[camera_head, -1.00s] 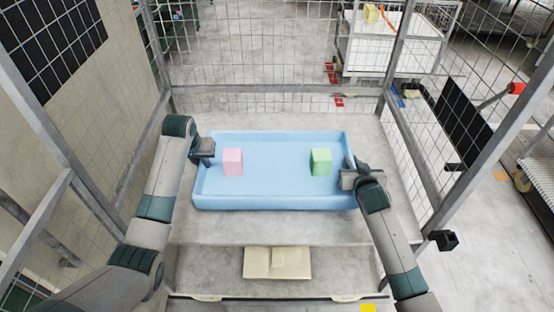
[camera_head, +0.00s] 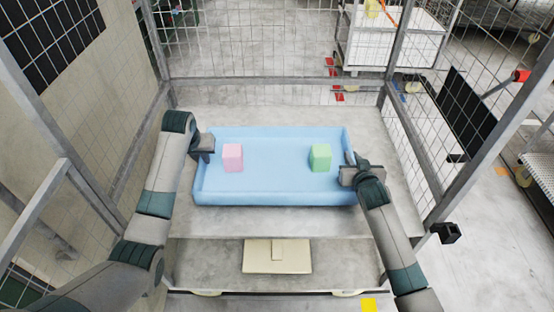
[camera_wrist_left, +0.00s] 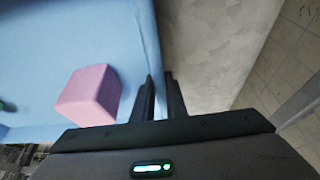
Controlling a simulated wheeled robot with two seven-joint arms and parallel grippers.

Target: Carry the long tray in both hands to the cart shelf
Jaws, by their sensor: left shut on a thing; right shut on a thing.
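The long light-blue tray (camera_head: 270,188) is held level across the middle of the head view, with a pink block (camera_head: 232,158) at its left and a green block (camera_head: 320,157) at its right. My left gripper (camera_head: 206,148) is shut on the tray's left wall. In the left wrist view the fingers (camera_wrist_left: 158,95) sit at the tray's wall (camera_wrist_left: 150,40), with the pink block (camera_wrist_left: 90,95) just inside. My right gripper (camera_head: 352,172) is shut on the tray's right end. The right fingertips are partly hidden by the gripper body.
Wire mesh cage walls (camera_head: 265,45) stand behind and at both sides, with a grey post (camera_head: 398,55) at the back right. A white cart (camera_head: 398,45) stands beyond the mesh. A pale flat plate (camera_head: 277,256) lies below, in front of the tray.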

